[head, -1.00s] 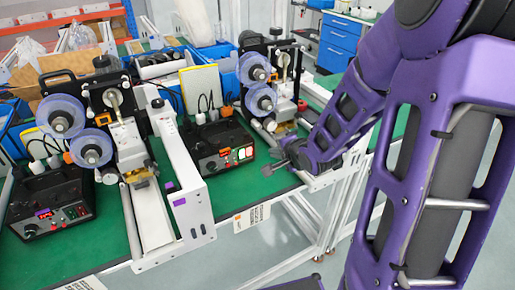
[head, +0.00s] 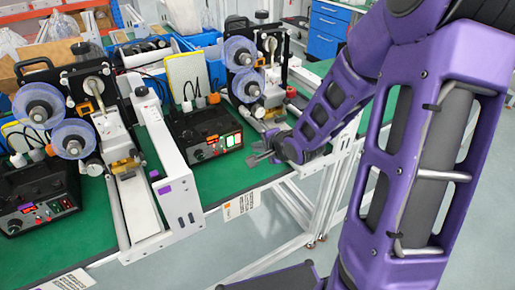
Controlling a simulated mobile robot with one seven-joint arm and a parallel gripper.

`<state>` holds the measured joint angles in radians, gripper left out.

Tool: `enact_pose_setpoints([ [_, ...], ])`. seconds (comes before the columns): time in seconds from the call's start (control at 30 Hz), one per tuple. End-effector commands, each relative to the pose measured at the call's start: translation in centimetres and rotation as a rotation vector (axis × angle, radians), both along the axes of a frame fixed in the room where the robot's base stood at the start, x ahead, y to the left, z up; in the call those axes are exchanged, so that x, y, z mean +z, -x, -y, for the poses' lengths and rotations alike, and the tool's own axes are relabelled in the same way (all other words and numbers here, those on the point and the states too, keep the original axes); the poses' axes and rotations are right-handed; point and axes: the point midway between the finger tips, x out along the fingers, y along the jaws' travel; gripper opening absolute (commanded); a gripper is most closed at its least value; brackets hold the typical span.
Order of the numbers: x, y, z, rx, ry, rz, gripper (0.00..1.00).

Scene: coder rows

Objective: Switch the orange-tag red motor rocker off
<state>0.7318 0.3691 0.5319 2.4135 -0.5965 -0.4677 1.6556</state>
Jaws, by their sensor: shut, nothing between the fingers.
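Two black control boxes stand on the green bench. The right control box (head: 205,130) has small rockers (head: 232,141) at the right of its front panel, with red and pale colours, and a small orange patch (head: 212,138) beside them. The left control box (head: 38,187) has a red display and small red and green controls (head: 62,206). I cannot tell rocker positions or read which box carries the orange tag. My gripper (head: 256,156) is shut and empty, over the bench's front edge, to the right of and below the right box, apart from it.
A white machine frame (head: 165,150) stands between the boxes, with blue-reel machines (head: 62,120) behind. My purple arm covers the right side. Open floor lies in front of the bench.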

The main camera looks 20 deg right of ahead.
Motion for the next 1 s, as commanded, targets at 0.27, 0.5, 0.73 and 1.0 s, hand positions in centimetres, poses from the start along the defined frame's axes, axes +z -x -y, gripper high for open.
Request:
enact_pose_setpoints([
  [0.27, -4.3, -4.7, -1.4, 0.003, -0.002, -0.002, 0.00],
  [0.5, -3.6, -7.9, -2.2, 0.002, 0.000, 0.000, 0.00],
  [0.73, -3.4, -8.8, -2.4, 0.000, 0.000, 0.000, 0.00],
  [1.0, -3.4, -8.8, -2.4, 0.000, 0.000, -0.001, 0.00],
])
